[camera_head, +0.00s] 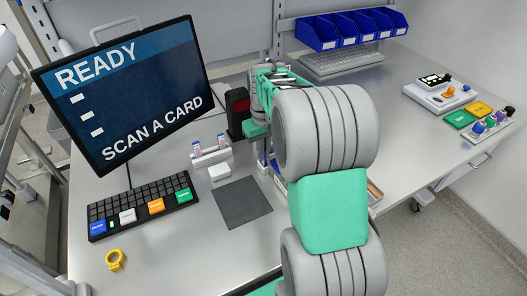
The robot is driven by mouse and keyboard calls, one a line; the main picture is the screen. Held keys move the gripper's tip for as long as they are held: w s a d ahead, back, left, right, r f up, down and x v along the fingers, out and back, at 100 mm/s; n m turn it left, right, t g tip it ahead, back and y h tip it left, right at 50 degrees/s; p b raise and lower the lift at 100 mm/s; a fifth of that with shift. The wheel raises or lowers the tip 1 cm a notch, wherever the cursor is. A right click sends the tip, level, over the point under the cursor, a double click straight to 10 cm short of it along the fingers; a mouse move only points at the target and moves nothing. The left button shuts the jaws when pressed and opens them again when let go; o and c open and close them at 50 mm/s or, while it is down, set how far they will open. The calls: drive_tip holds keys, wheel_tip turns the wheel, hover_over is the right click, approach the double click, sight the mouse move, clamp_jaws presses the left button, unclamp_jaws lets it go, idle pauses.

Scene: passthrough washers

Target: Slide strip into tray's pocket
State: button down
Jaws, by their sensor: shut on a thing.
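My arm reaches in from the bottom and bends away over the bench, hiding much of what lies behind it. Part of my gripper (261,150) shows past the arm's left side, low over the bench. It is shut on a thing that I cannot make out. I cannot pick out the strip with certainty. A shallow tray (375,193) shows only in part, just right of my arm. Its pocket is hidden.
Left of my gripper are a small white rack (210,154), a white block (220,172) and a dark grey mat (242,202). A monitor (125,90), keypad (142,207) and yellow tape roll (115,260) stand further left. Blue bins (350,29) hang behind.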

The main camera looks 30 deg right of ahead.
drive_tip(key=c, duration=1)
unclamp_jaws()
drive_tip(key=shift+o, duration=0.2)
drive_tip(key=shift+r+p, duration=3.3)
drive_tip(key=shift+r, duration=1.25)
